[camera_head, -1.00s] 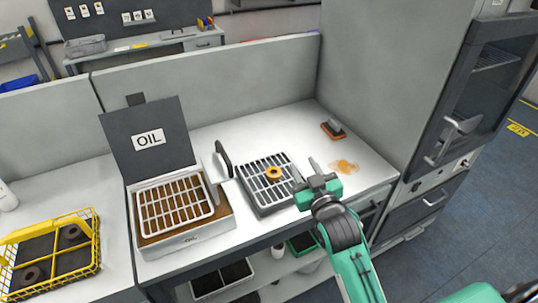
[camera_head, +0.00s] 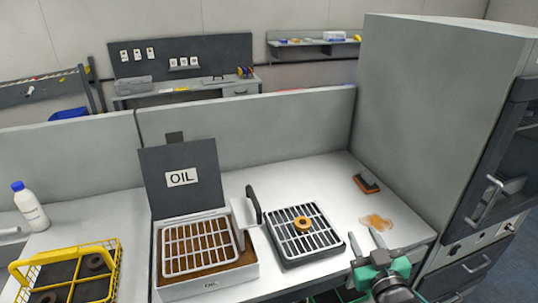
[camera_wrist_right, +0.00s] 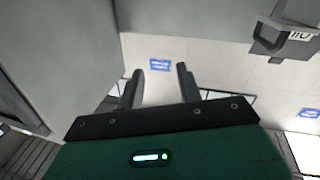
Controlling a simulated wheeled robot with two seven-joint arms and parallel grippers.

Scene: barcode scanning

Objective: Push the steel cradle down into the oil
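The steel cradle (camera_head: 184,259), a pale wire grid, sits in the white oil box (camera_head: 210,285) at the left of the counter. Brown oil shows between its bars; how deep it sits is hard to tell. A pale upright plate with a dark handle (camera_head: 253,204) rises at the cradle's right side. The box's dark lid (camera_head: 160,195), marked OIL, stands open behind. My right gripper (camera_head: 366,243) is well to the right of the cradle, near the counter's front right edge. Its fingers also show apart and empty in the right wrist view (camera_wrist_right: 159,72). My left gripper is out of view.
A dark slatted tray (camera_head: 281,240) with a bronze ring (camera_head: 302,223) stands between the oil box and my right gripper. A brush (camera_head: 367,184) and an orange-brown spill (camera_head: 376,222) lie behind the gripper. A yellow basket (camera_head: 113,270) and bottle (camera_head: 30,208) are left. A tall cabinet (camera_head: 430,110) bounds the right.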

